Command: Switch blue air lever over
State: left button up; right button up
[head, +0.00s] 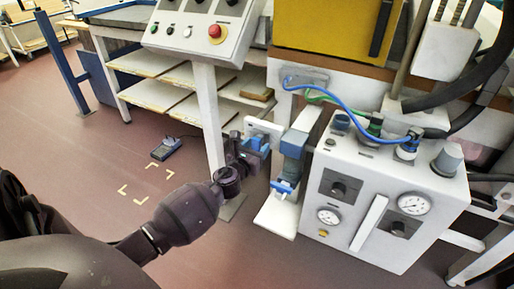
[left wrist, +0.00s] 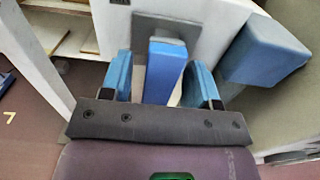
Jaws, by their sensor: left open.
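The blue air lever (left wrist: 165,72) shows in the left wrist view as an upright blue bar with a grey end, in front of a grey backing plate (left wrist: 187,25). My left gripper (left wrist: 160,88) is open, with one blue finger on each side of the lever. Narrow gaps seem to show on both sides, so it is not clamped. In the head view my left gripper (head: 257,143) is at the white bracket (head: 262,125), left of the white air panel. The lever is largely hidden there by the gripper. My right gripper is not in view.
A blue-grey block (left wrist: 265,50) stands close to the right finger; it also shows in the head view (head: 293,145). The white air panel (head: 390,190) has gauges and hoses. A control box (head: 200,28) stands on a post behind. Open floor lies left.

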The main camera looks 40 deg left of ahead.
pick_arm(q)
jog(key=shift+w, duration=0.1)
grip_shut()
dwell(0.3)
